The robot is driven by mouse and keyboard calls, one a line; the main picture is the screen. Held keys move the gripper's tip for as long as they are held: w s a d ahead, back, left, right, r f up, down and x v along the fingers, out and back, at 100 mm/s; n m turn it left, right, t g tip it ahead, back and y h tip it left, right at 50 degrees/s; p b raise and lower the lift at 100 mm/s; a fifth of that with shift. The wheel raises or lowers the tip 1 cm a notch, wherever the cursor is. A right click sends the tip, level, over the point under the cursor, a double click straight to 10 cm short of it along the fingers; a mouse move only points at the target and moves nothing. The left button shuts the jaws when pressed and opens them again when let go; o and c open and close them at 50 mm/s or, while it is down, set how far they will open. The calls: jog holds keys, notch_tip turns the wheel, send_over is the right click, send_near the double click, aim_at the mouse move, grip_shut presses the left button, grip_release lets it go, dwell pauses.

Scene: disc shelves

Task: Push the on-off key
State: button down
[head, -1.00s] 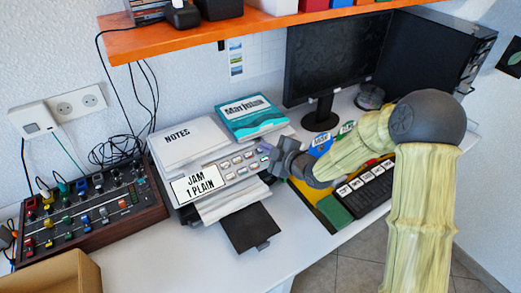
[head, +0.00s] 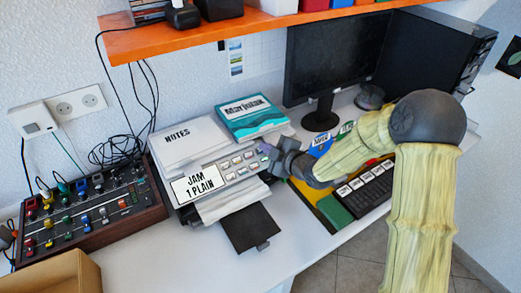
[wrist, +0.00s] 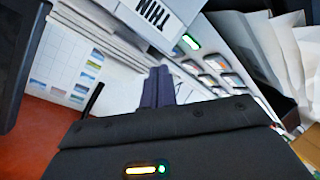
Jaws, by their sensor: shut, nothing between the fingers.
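A printer (head: 212,190) stands on the desk, with a display reading "JAM 1 PLAIN" (head: 195,186) and several pale keys (head: 238,162) on its sloped panel. A green-lit key (wrist: 187,43) shows on the panel in the wrist view; its label cannot be read, so I cannot tell for sure that it is the on-off key. My gripper (head: 266,152) is at the right end of the panel in the head view, covering part of it. In the wrist view my gripper's fingers (wrist: 157,86) are together and empty beside the panel's edge. Contact with a key cannot be made out.
A monitor (head: 325,65) and keyboard (head: 365,185) are to the right. A mixer (head: 90,215) is on the left. An orange shelf (head: 215,35) hangs above.

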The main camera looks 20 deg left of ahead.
jog(key=shift+f, duration=0.1)
jog(key=shift+w+a+f+b, duration=0.2)
jog(key=shift+f+b, duration=0.15)
jog(key=shift+b, duration=0.25)
jog(key=shift+w+a+f+b, duration=0.1)
jog(key=shift+a+f+b, duration=0.05)
jog(key=shift+f+b, duration=0.3)
dwell(0.7)
jog(key=shift+r, duration=0.15)
jog(key=shift+s+d+r+p, duration=0.15)
jog(key=shift+d+r+p, duration=0.05)
jog(key=shift+r, duration=0.2)
jog(key=shift+s+d+r+p, duration=0.15)
jog(key=shift+r, duration=0.2)
notch_tip(320, 180, up, 5)
jog(key=s+d+p, duration=0.2)
jog(key=p, duration=0.1)
jog(key=shift+r, duration=0.15)
jog(key=shift+d, duration=0.1)
dwell(1.2)
